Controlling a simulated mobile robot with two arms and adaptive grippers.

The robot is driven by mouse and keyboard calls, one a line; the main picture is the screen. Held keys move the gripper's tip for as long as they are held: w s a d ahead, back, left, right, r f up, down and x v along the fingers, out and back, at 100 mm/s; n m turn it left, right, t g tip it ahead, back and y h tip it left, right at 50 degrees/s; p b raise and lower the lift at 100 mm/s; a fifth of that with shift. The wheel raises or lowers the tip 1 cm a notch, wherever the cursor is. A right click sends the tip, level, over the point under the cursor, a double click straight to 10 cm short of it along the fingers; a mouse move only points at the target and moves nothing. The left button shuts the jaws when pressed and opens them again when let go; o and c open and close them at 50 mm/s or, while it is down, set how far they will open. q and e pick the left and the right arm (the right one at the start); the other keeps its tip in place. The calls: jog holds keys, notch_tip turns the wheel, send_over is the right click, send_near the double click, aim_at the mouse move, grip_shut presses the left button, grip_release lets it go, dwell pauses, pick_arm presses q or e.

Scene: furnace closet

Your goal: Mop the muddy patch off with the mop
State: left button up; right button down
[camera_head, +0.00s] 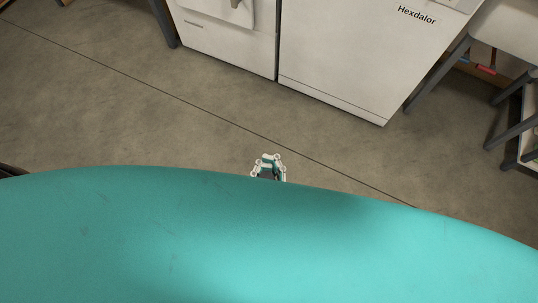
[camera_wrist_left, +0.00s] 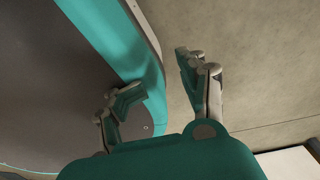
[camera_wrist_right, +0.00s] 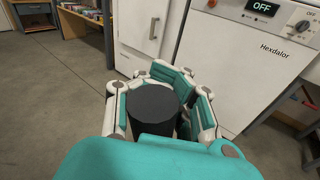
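My right gripper (camera_head: 268,160) shows just past the edge of my teal body in the head view. In the right wrist view (camera_wrist_right: 176,80) its fingers are closed around a black cylinder (camera_wrist_right: 153,103), which looks like the end of the mop handle. The rest of the mop is hidden. My left gripper (camera_wrist_left: 160,72) is open and empty beside my own body in the left wrist view. It is not visible in the head view. No muddy patch shows in any view.
A white machine marked Hexdalor (camera_head: 345,60) and another white appliance (camera_head: 235,35) stand ahead. A grey-legged table or sink (camera_head: 440,75) is at the right. A wooden shelf (camera_wrist_right: 88,22) stands at the back left. The grey concrete floor (camera_head: 110,95) is clear at the left.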

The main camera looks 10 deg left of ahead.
pick_arm(q)
jog(key=shift+a+r, duration=0.1)
pick_arm(e)
jog(key=shift+s+a, duration=0.15)
jog(key=shift+s, duration=0.05)
pick_arm(q)
jog(key=shift+a+r+p, duration=0.45)
jog(key=shift+r+p, duration=0.1)
jog(key=shift+p, duration=0.1)
pick_arm(e)
jog(key=shift+s+d+r+m, duration=0.1)
jog(key=shift+d+r+m, duration=0.1)
jog(key=shift+r+m, duration=0.25)
jog(key=shift+d, duration=0.1)
pick_arm(q)
jog(key=shift+d+r, duration=0.15)
jog(key=shift+r, duration=0.05)
pick_arm(e)
jog(key=shift+s+d+f+m+g, duration=0.35)
jog(key=shift+d+f+g, duration=0.1)
jog(key=shift+d+g, duration=0.1)
